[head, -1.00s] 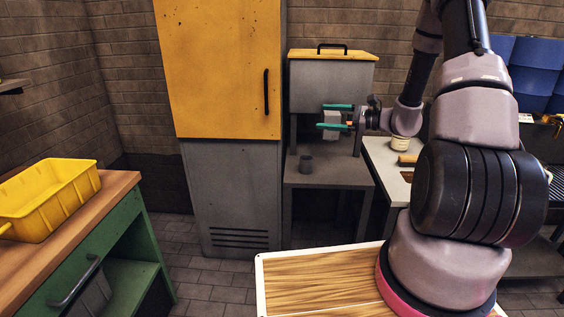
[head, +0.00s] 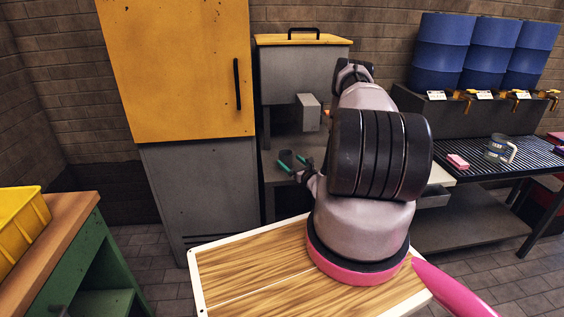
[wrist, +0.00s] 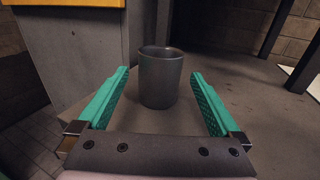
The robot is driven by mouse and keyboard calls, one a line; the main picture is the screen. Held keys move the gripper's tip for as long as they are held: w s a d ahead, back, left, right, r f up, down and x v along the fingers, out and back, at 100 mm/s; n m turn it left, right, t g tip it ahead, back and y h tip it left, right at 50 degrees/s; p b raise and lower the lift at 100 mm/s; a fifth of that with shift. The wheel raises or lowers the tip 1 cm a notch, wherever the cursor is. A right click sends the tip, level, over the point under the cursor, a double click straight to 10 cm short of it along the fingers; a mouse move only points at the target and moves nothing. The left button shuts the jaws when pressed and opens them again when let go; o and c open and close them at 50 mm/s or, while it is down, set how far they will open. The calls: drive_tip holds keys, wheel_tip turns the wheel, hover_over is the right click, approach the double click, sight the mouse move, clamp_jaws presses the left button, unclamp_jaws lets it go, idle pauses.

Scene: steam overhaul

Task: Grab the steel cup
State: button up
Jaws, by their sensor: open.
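The steel cup (wrist: 160,80) is a plain dark grey cup, upright on the grey stand (wrist: 245,115). In the wrist view it appears centred between the two teal fingers of my gripper (wrist: 159,73), with a visible gap on each side. I cannot tell whether its body is between the fingertips or just beyond them. My gripper is open and holds nothing. In the head view my gripper (head: 292,162) is low at the stand, under the grey machine, partly behind my arm. I cannot make out the cup there.
The grey box with a yellow lid (head: 300,75) overhangs the stand, with a small grey block (head: 308,112) on its front. The tall yellow-and-grey cabinet (head: 185,80) is close on the left. A handled mug (head: 497,148) and pink block (head: 457,161) are on the right rack.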

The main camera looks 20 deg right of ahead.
sight(283, 154)
drive_tip(key=w, duration=0.7)
drive_tip(key=shift+w+a+r, duration=0.1)
drive_tip(key=shift+w+a, duration=0.05)
drive_tip(key=shift+a, duration=0.25)
drive_tip(key=c, duration=1.4)
drive_tip(key=shift+r, duration=0.15)
